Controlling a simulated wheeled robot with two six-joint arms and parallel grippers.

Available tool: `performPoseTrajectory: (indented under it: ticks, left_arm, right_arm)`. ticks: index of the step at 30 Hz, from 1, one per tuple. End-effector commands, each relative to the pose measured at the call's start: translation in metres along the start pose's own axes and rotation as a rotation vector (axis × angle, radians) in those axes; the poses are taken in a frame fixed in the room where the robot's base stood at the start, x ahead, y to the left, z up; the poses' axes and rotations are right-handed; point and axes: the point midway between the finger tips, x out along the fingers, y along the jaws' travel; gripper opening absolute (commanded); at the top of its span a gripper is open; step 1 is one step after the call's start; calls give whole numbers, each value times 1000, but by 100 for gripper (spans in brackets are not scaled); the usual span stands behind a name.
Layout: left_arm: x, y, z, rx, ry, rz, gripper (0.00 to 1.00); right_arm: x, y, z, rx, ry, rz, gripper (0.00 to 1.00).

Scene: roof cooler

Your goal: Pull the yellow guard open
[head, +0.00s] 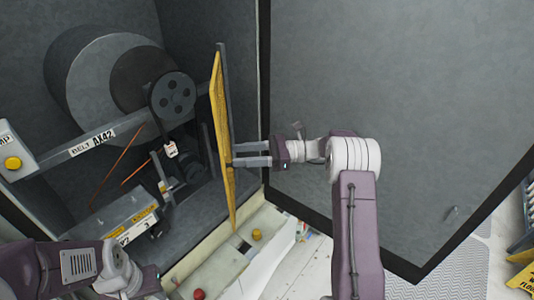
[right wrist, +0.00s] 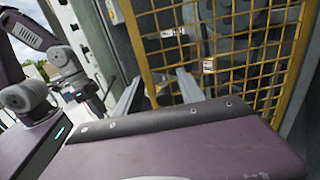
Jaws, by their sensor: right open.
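The yellow guard (head: 218,120), a mesh panel in a yellow frame, stands edge-on in the head view, beside a grey upright. It projects from the machine bay, to the right of the belt and pulleys. In the right wrist view its mesh and frame (right wrist: 139,50) fill the upper right. My right gripper (head: 236,156) is open, its two fingers pointing left with tips at the guard's edge. In the right wrist view the fingers (right wrist: 157,82) lie on either side of the near frame bar; contact is unclear. My left gripper (head: 148,281) is low at left, its jaws unclear.
A large grey panel (head: 400,100) stands to the right of my right arm. A pulley (head: 174,95) and belt are in the bay at left. A ledge (head: 215,270) below holds small red and yellow knobs.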

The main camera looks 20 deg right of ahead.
Motion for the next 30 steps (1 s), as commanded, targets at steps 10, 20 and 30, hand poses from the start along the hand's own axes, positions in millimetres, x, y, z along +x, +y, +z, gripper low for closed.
performPoseTrajectory:
  ticks: [10,20,30]
  left_arm:
    - [33,-1,4,0,0,0,36]
    - [38,-1,4,0,0,0,36]
    - [38,-1,4,0,0,0,36]
  right_arm:
    - [-68,42,53,-4,1,-5,46]
    - [-98,62,77,0,0,-1,46]
    - [-99,62,78,0,0,0,24]
